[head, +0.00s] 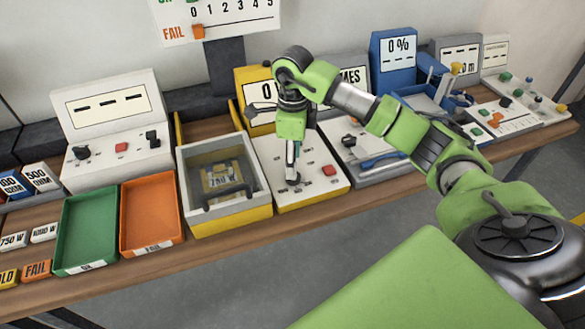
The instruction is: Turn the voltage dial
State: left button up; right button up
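The yellow device (305,198) with a white sloped panel stands near the middle of the bench. Its display (262,118) starts with "0"; the rest is hidden behind my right arm. My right gripper (292,172) points down over the left part of this panel. Its fingertips are at a small dark knob (293,182), which they partly cover. I cannot tell whether the fingers grip the knob or only touch it. A red button (329,170) sits to the right on the same panel. My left gripper is not in view.
A lidded yellow box (232,217) with a "750 W" part inside stands left of the panel. Orange (152,216) and green (72,262) trays lie farther left. A grey device (366,177) stands close on the right. A white gauge board (237,15) hangs above.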

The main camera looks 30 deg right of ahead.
notch_tip(320, 180, down, 4)
jog(key=shift+s+r+p, duration=0.1)
jog(key=shift+p, duration=0.25)
jog(key=shift+f, duration=0.4)
jog(key=c, duration=1)
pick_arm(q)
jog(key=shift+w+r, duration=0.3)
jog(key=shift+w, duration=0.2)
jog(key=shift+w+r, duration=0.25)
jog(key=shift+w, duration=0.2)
pick_arm(e)
jog(key=shift+c, duration=0.2)
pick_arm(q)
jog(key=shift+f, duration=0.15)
pick_arm(e)
jog(key=shift+m, duration=0.4)
jog(key=m+b, duration=0.1)
jog(key=m, duration=0.2)
jog(key=shift+f+m+b, duration=0.1)
jog(key=shift+m+b, duration=0.2)
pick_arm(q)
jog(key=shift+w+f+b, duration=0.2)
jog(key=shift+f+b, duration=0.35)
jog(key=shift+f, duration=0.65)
pick_arm(e)
jog(key=m, duration=0.5)
jog(key=shift+m, duration=0.4)
